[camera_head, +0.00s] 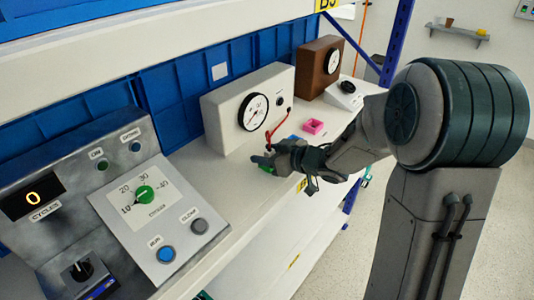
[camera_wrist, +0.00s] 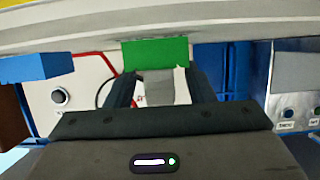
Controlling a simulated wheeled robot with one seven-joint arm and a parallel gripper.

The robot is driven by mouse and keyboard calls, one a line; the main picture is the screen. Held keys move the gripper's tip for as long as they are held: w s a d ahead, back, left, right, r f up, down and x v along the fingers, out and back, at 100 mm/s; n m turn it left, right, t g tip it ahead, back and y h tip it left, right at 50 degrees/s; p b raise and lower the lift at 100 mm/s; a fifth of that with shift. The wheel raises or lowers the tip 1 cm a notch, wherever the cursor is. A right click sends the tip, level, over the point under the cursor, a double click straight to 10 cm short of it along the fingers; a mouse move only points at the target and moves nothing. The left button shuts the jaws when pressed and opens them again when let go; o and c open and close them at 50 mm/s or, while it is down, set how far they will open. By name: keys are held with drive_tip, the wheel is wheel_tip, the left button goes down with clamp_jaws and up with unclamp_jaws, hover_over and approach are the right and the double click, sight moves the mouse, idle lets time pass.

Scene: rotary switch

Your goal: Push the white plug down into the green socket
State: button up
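The green socket (camera_wrist: 155,52) shows as a green block just beyond my fingertips in the wrist view. In the head view only a little of its green (camera_head: 267,168) shows at my fingertips on the white shelf. My gripper (camera_head: 268,160) is low over the shelf. In the wrist view, the white plug (camera_wrist: 160,88) appears pale grey between my two fingers, which look shut on it. It is close to the socket; whether they touch is hidden. A red cable (camera_head: 272,134) runs from a white gauge box down to my fingertips.
The white gauge box (camera_head: 248,108) stands behind my gripper. A pink socket (camera_head: 313,127) sits to its right, near a brown gauge box (camera_head: 319,68). A grey control panel (camera_head: 120,200) with knobs and buttons is at the left. Bare shelf (camera_head: 210,175) lies between panel and gripper.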

drive_tip(key=v, duration=1.3)
drive_tip(key=shift+s+d, duration=0.3)
drive_tip(key=shift+d, duration=0.05)
drive_tip(key=shift+w, duration=0.1)
